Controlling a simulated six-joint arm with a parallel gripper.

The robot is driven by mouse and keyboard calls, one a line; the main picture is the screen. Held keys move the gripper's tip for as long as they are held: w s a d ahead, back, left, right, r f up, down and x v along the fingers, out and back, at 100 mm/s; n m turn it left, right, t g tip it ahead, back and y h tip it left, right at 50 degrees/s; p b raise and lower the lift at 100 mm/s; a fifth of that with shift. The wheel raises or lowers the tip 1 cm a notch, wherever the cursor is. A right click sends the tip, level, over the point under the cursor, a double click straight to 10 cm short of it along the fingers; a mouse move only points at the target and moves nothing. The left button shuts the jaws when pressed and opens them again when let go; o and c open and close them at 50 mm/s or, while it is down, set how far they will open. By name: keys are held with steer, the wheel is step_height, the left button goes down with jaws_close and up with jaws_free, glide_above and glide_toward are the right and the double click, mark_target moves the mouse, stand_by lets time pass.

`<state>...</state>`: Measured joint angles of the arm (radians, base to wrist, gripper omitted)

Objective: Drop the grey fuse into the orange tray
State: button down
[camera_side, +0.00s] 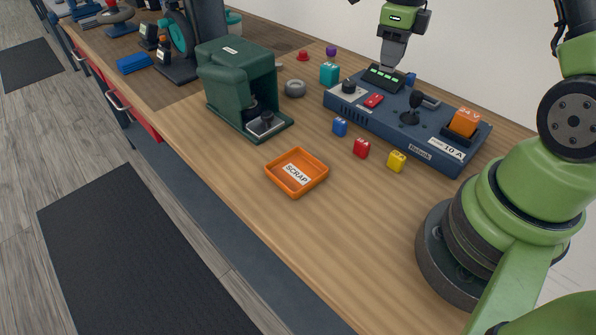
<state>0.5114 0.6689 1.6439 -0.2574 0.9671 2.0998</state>
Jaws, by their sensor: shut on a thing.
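My gripper (389,66) points down at the dark fuse block (384,78) with green lights, at the back of the blue panel (405,125). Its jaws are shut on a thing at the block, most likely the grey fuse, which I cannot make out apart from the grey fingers. I cannot tell whether the fuse is seated or clear of its slot. The orange tray (321,179), labelled SCRAP, lies on the bench in front of the panel, to the left of and well apart from my gripper. It looks empty.
Blue (340,127), red (361,148) and yellow (397,161) fuses lie between panel and tray. A joystick (411,108) and an orange block (465,122) stand up from the panel. A green press (240,88) stands behind the tray.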

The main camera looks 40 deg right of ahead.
steer(key=w+a+f+n, duration=0.2)
steer(key=a+n, duration=0.4)
steer(key=a, duration=1.6)
steer(key=shift+s+f, duration=0.15)
steer(key=shift+f, duration=1.2)
steer(key=shift+s+f, duration=0.1)
steer(key=shift+f, duration=1.2)
steer(key=c, duration=1)
jaws_free()
steer(key=shift+r, duration=0.1)
step_height(320, 180, up, 10)
steer(key=shift+f, duration=0.1)
